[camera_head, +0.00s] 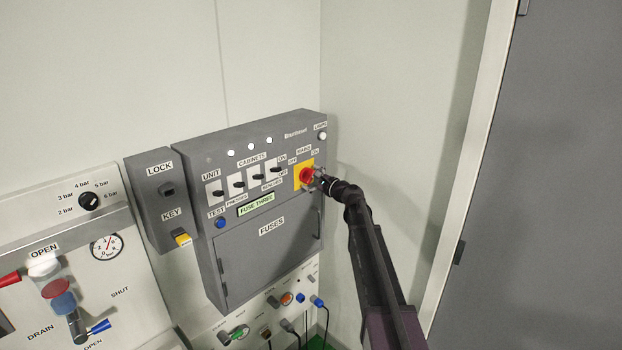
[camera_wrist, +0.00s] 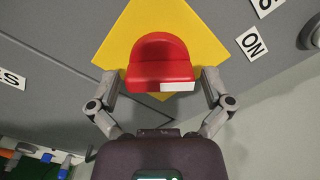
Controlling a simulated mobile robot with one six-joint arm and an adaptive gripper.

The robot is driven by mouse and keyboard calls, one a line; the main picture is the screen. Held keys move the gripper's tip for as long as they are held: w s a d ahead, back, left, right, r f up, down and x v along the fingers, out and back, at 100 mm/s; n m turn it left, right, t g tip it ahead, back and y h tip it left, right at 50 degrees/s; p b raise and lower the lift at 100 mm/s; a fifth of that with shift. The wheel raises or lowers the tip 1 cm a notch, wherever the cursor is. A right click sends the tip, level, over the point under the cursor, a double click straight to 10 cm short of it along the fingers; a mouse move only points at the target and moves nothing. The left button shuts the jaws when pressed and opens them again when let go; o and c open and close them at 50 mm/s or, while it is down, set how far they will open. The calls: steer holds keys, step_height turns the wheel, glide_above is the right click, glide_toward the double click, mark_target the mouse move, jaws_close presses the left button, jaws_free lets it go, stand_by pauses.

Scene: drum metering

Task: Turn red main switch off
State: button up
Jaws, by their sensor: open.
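The red main switch (camera_head: 306,175) sits on a yellow plate (camera_head: 297,184) at the right of the grey fuse box, between the OFF and ON labels. In the wrist view the red switch knob (camera_wrist: 160,62) fills the middle, with a white mark on its lower edge towards the right. The yellow plate (camera_wrist: 125,35) lies behind it. My gripper (camera_wrist: 160,78) is open, with one finger on each side of the knob. Whether the fingers touch it I cannot tell. In the head view my gripper (camera_head: 317,182) partly covers the switch.
Cables and plugs lie below. A grey door (camera_head: 540,180) is at the right.

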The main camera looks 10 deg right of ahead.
steer(key=c, duration=1)
steer(key=shift+o, duration=0.2)
